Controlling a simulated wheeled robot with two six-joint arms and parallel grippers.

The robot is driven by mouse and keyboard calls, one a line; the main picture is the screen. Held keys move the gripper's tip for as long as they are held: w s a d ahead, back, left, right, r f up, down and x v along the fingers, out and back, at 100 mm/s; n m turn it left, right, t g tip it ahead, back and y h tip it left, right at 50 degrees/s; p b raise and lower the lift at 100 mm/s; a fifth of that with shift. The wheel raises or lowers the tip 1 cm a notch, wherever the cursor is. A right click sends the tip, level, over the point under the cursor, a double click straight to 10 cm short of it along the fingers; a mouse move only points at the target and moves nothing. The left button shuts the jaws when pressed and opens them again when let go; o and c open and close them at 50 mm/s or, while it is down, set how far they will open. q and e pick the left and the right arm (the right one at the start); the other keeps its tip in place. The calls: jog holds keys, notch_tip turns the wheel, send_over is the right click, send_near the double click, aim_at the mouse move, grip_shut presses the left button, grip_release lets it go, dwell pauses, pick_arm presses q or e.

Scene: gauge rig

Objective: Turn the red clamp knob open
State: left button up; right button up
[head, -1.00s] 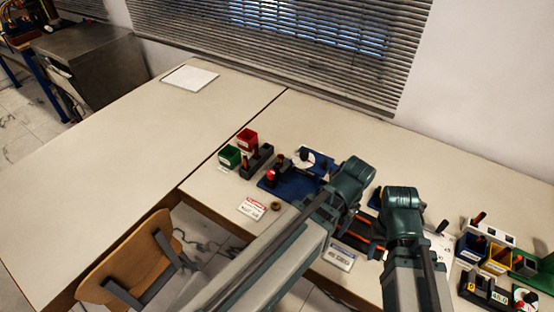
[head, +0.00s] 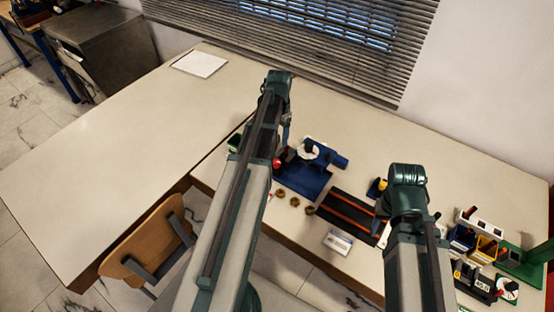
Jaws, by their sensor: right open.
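The red clamp knob (head: 277,163) shows as a small red patch beside my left forearm, at the left end of the blue fixture (head: 303,182). The fixture also carries a white dial (head: 308,149) and a blue cylinder on its right. My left arm reaches over the fixture's left side, its wrist beyond the knob. My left gripper (head: 287,130) is mostly hidden behind that arm, so its jaws cannot be read. My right gripper (head: 379,227) is open, low beside the black mat with orange stripes (head: 347,213), well right of the knob.
Several brown rings (head: 295,202) lie in front of the fixture. A white label card (head: 338,241) lies near the front edge. Blue and yellow bins (head: 485,247) and a green stand (head: 520,262) are at right.

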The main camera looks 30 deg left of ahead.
aim_at(277, 161)
pick_arm(q)
notch_tip(277, 161, down, 14)
jog(key=b, duration=1.3)
jog(key=shift+a+r, duration=0.1)
jog(key=shift+r, duration=0.05)
pick_arm(e)
notch_tip(277, 161, down, 14)
jog(key=shift+r, duration=0.2)
pick_arm(q)
grip_shut()
